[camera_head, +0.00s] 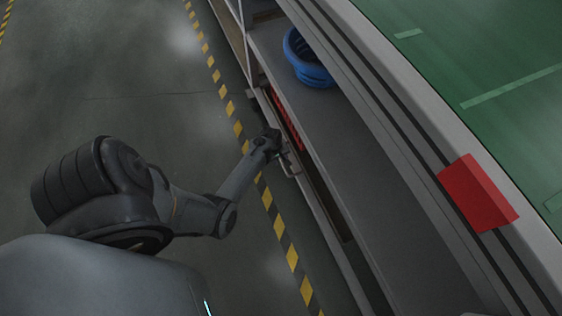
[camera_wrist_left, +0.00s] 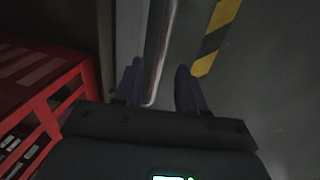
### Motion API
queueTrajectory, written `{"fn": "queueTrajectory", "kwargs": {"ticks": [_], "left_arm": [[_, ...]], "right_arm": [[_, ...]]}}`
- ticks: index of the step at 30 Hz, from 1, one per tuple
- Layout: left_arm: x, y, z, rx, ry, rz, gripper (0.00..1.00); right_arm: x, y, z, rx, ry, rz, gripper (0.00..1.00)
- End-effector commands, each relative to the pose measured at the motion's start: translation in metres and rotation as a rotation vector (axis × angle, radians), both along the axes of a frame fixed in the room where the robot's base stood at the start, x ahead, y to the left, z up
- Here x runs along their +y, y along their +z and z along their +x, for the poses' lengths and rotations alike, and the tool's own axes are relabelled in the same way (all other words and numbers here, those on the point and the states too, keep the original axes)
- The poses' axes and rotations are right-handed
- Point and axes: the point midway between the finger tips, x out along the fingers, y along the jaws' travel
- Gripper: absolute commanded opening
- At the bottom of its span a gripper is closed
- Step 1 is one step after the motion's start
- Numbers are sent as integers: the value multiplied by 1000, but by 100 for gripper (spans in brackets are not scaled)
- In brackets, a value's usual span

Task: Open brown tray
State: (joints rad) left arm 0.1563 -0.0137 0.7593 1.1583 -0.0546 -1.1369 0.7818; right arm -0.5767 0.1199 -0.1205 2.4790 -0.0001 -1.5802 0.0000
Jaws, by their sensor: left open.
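The brown tray (camera_head: 326,203) shows as a dark brown strip below the grey shelf in the head view. A metal bar handle (camera_head: 290,165) is on the pale front edge beside it. My left gripper (camera_head: 277,150) is at this handle. In the left wrist view, my left gripper (camera_wrist_left: 159,68) is open, with the handle bar (camera_wrist_left: 157,60) running between its two dark fingers. I cannot tell whether either finger touches it. Most of the tray's inside is hidden under the shelf. My right gripper is not in view.
A red crate (camera_head: 287,120) is under the shelf, and it shows at the left in the wrist view (camera_wrist_left: 48,105). A blue basket (camera_head: 307,60) stands on the grey shelf (camera_head: 345,150). A red block (camera_head: 478,193) is on the upper edge. The floor left of the yellow-black line is clear.

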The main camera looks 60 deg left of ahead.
Motion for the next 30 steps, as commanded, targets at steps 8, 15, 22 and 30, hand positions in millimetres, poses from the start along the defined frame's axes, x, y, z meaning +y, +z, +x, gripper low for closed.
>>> {"fn": "queueTrajectory", "kwargs": {"ticks": [8,15,22,30], "left_arm": [[0,-23,5,-2,0,2,40],[0,-25,5,-1,0,2,40],[0,-25,5,-1,0,1,26],[0,-25,5,-1,0,1,0]], "right_arm": [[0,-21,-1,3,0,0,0],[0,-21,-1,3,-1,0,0],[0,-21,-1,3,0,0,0],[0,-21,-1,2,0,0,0]]}}
